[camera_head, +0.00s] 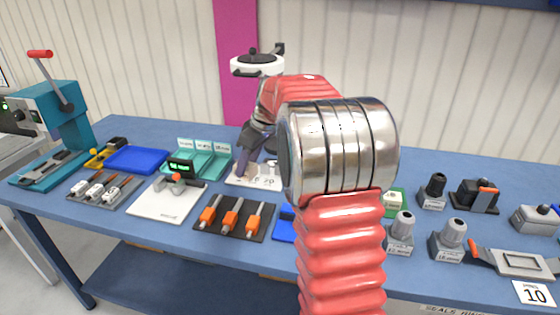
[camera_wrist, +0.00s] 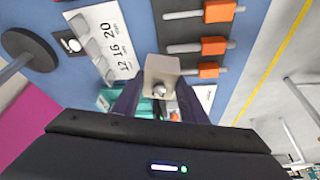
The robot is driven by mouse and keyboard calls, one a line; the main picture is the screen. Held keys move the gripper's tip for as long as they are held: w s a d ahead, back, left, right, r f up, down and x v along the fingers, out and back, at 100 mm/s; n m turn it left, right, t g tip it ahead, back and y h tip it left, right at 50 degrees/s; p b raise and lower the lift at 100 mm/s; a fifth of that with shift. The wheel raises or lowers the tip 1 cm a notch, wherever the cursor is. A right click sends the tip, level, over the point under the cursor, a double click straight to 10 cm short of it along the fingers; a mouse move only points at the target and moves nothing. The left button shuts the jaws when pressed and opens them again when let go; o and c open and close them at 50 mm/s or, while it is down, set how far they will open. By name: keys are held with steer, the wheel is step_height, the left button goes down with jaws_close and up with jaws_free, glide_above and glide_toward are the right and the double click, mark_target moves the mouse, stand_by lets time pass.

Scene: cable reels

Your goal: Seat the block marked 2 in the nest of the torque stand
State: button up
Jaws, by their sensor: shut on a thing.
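My gripper (camera_wrist: 160,100) is shut on a pale beige block (camera_wrist: 161,76) with a round metal knob on its visible face. No mark 2 can be read on it. In the head view my gripper (camera_head: 245,168) points down over the back middle of the table, and the block cannot be made out there. A white plate (camera_head: 160,207) with a dark, red-knobbed fixture stands left of my gripper, near a black green-digit display (camera_head: 181,167). I cannot tell whether this is the torque stand, and no nest can be made out.
Orange-handled tools (camera_head: 232,216) lie on a dark mat in front. Teal bins (camera_head: 203,158) and a blue tray (camera_head: 137,160) stand left. Grey fittings (camera_head: 401,232) stand right. My arm hides the table's middle.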

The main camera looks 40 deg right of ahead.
steer(key=w+a+r+m, duration=0.1)
steer(key=w+a, duration=0.1)
steer(key=a, duration=1.8)
steer(key=shift+a+r+m, duration=0.15)
steer(key=shift+a+m, duration=0.15)
steer(key=shift+a, duration=0.1)
steer(key=shift+s, duration=0.1)
